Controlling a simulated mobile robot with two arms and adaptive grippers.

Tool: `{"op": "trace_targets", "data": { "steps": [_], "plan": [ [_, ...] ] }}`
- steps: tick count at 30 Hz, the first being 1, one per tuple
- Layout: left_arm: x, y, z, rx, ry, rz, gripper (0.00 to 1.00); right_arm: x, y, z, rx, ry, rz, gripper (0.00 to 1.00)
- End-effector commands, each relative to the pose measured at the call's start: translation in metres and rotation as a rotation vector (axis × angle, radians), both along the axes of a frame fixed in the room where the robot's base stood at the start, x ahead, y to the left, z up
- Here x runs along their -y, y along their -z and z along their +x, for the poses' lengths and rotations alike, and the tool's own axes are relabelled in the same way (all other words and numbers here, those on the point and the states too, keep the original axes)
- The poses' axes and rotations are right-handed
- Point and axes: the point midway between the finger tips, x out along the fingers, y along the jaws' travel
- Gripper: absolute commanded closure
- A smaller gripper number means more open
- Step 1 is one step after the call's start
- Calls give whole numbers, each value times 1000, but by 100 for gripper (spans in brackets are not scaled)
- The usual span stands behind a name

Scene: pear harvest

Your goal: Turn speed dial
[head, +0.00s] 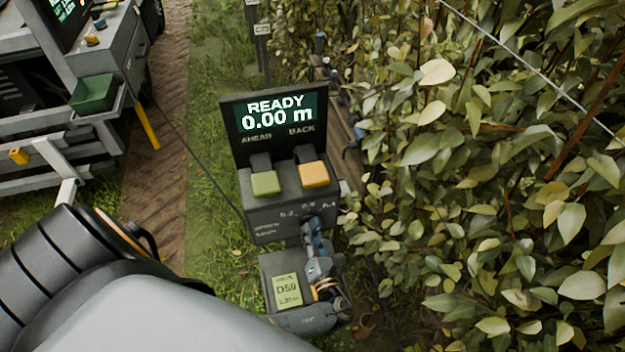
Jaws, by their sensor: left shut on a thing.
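The dark control box (262,218) stands in the middle of the head view. Its front face carries a speed scale with small figures, partly covered by my gripper. My left gripper (308,226) is at the right part of this face, shut on the speed dial. The dial itself is mostly hidden by the fingers, so its setting cannot be read. The box's screen (275,112) reads "READY 0.00 m". Below it are a green AHEAD button (265,183) and a yellow BACK button (314,175). My right gripper is not in view.
Dense leafy branches (500,180) fill the right side, close to the box. A cart (100,60) with a green bin (93,94) stands at the upper left. Grass and a dirt track lie between.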

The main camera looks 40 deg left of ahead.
Motion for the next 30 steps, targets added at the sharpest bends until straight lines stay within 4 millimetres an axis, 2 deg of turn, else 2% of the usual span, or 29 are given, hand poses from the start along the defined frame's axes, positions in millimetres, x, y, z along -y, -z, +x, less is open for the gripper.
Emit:
{"op": "trace_targets", "data": {
  "steps": [10, 25, 26, 28, 30],
  "plan": [
    [0, 0, 0, -89, 0, 73, 100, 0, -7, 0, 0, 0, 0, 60],
    [0, 0, -1, -102, 1, 84, 100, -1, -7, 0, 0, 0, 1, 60],
    [0, 0, -1, -102, 1, 84, 75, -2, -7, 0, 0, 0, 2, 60],
    [0, 0, -1, -101, 1, 84, 61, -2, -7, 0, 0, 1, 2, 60],
    [0, 0, 0, -101, 0, 84, 58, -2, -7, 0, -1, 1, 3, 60]
  ]
}}
